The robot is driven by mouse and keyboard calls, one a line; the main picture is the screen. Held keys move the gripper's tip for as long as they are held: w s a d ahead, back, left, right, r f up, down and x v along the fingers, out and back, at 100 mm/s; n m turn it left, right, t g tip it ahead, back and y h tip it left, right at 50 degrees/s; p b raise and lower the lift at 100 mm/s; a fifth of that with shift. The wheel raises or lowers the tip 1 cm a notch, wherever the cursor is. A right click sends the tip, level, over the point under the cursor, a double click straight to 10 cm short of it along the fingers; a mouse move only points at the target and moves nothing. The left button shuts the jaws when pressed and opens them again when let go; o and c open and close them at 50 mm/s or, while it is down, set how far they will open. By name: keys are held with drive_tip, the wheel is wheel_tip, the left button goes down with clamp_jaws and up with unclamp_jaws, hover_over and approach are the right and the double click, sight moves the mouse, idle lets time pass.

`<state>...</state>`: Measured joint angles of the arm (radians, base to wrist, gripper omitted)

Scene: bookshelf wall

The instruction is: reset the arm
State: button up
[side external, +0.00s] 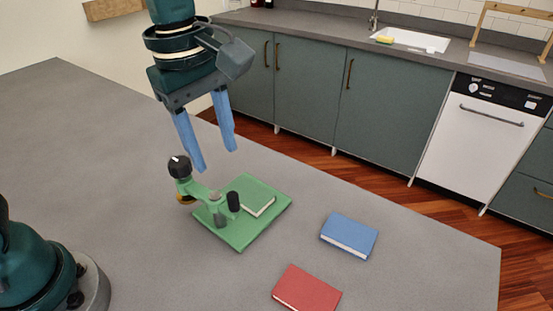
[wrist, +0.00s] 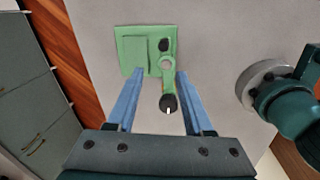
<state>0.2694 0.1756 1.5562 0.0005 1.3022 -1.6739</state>
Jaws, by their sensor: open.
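My gripper (side external: 216,160) hangs above the grey table with its two blue fingers apart and nothing between them. It is above and slightly behind a green plate device. In the wrist view my gripper (wrist: 160,74) points down, with the device's black knob (wrist: 168,103) showing between the fingers, below them. The green plate (side external: 238,239) carries a lever arm (side external: 203,193) with dark knobs. A small green book (side external: 257,199) lies flat on the plate, beside the lever; it also shows in the wrist view (wrist: 133,55).
A blue book (side external: 349,234) and a red book (side external: 306,290) lie flat on the table, apart from the plate. The table's far edge runs beside the plate, with wooden floor beyond. Cabinets (side external: 390,105), a white dishwasher (side external: 476,140) and a sink stand behind. The table's left part is clear.

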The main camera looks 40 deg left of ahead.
drive_tip(key=s+a+f+m+t, duration=0.1)
drive_tip(key=s+a+m+t, duration=0.1)
drive_tip(key=s+m, duration=0.3)
drive_tip(key=s+a+m+t, duration=0.2)
drive_tip(key=s+a+m, duration=0.3)
drive_tip(key=m, duration=0.6)
drive_tip(key=shift+a+f, duration=0.15)
drive_tip(key=shift+f, duration=0.2)
